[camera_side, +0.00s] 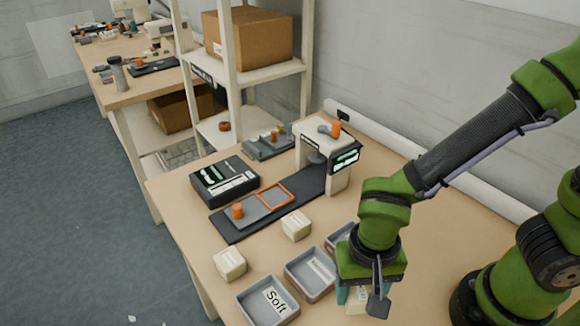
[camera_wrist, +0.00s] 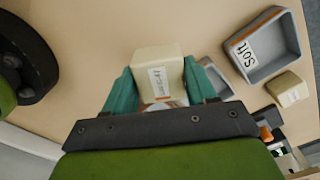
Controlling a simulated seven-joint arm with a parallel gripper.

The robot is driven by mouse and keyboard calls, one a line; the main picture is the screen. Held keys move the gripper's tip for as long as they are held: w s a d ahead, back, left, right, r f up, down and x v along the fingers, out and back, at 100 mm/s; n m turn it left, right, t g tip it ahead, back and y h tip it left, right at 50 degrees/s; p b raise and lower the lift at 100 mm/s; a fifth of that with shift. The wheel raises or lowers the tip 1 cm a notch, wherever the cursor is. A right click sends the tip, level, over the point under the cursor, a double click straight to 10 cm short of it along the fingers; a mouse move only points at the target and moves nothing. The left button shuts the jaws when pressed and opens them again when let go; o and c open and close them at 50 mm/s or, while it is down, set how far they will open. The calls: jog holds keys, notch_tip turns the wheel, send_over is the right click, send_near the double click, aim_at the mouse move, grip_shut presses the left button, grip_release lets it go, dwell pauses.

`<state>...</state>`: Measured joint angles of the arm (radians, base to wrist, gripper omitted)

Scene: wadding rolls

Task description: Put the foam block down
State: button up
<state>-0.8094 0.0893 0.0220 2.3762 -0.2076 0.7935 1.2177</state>
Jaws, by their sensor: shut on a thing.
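The foam block is a cream cube with a printed label, seen in the wrist view (camera_wrist: 157,62). My gripper (camera_wrist: 160,80) is shut on it, with a teal finger on each side. In the side view my gripper (camera_side: 358,296) is at the lower middle, right of the trays, and part of the block (camera_side: 357,302) shows between the fingers. I cannot tell whether the block touches the table. The tray marked "Soft" (camera_side: 267,301) is at the bottom of the side view and at upper right in the wrist view (camera_wrist: 290,42).
A second labelled tray (camera_side: 311,274) stands beside the "Soft" one; a third (camera_side: 337,236) is partly hidden by my arm. Two similar blocks (camera_side: 230,264) (camera_side: 296,225) lie on the table. A press-like device (camera_side: 337,170) and a black case (camera_side: 225,181) stand behind.

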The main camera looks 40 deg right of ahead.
jog(key=shift+d+f+m, duration=0.1)
jog(key=shift+f+m, duration=0.05)
jog(key=shift+m, duration=0.75)
jog(key=shift+w+a, duration=0.15)
jog(key=shift+a, duration=0.1)
send_over(267, 309)
jog(key=shift+d+f, duration=0.15)
jog(key=shift+f, duration=2.35)
jog(key=o, duration=0.7)
jog(key=shift+f, duration=0.15)
